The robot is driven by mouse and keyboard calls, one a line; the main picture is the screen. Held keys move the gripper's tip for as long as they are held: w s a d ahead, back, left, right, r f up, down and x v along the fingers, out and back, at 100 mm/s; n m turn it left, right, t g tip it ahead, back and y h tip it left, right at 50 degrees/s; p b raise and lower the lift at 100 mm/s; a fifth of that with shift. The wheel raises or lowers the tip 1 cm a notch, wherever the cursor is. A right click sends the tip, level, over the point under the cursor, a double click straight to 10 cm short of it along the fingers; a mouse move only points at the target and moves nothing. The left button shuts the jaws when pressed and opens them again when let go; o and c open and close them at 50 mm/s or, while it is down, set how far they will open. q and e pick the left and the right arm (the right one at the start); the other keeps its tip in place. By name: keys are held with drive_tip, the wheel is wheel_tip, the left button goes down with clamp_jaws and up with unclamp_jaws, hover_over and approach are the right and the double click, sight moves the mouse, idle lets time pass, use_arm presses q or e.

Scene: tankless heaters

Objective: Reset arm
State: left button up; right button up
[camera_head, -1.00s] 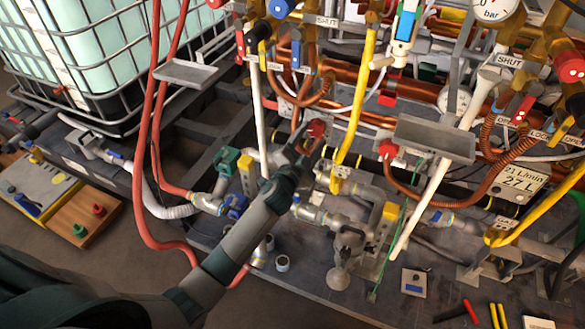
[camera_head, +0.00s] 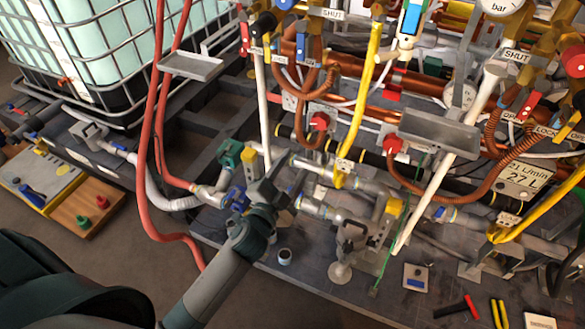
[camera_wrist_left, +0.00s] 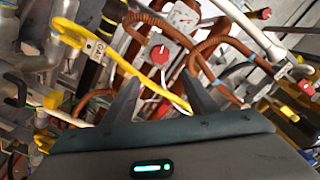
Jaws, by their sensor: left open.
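My left arm comes in from the lower left of the head view. Its gripper (camera_head: 274,178) is over the pipework at the front of the bench, a little below a red knob (camera_head: 319,121) on a grey plate. In the left wrist view the two dark fingers of the left gripper (camera_wrist_left: 158,92) stand apart with nothing between them. Beyond them show a red knob (camera_wrist_left: 159,54) on a grey plate, copper hoses and a yellow pipe (camera_wrist_left: 120,66). My right gripper is not in view.
A caged tank (camera_head: 85,50) stands at the upper left. Red hoses (camera_head: 150,170) hang left of the gripper. A white pipe (camera_head: 262,105) and a yellow pipe (camera_head: 357,110) rise close by. A grey tray (camera_head: 440,132) is to the right. Open floor (camera_head: 110,265) lies at the lower left.

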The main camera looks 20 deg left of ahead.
use_arm(q)
drive_tip(key=shift+s, duration=0.1)
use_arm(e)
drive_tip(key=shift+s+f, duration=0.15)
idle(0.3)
use_arm(q)
drive_tip(key=s+f+n+g+p, duration=0.25)
drive_tip(key=s+f, duration=0.25)
drive_tip(key=f, duration=0.7)
drive_tip(key=s+f+n+g+p, duration=0.2)
drive_tip(key=s+f+g+p, duration=0.3)
drive_tip(key=f, duration=0.7)
drive_tip(key=s+d+f+n+g, duration=0.1)
drive_tip(key=s+f+n+g, duration=0.1)
drive_tip(key=s+f, duration=0.5)
drive_tip(key=s+d+f+n+g, duration=0.1)
drive_tip(key=s+d+f+g, duration=0.1)
drive_tip(key=s+f, duration=0.6)
drive_tip(key=s+g+p, duration=0.1)
drive_tip(key=s, duration=0.5)
drive_tip(key=shift+s+d+n+h, duration=0.2)
drive_tip(key=shift+d+n+h, duration=0.05)
drive_tip(key=shift+n+h, duration=0.1)
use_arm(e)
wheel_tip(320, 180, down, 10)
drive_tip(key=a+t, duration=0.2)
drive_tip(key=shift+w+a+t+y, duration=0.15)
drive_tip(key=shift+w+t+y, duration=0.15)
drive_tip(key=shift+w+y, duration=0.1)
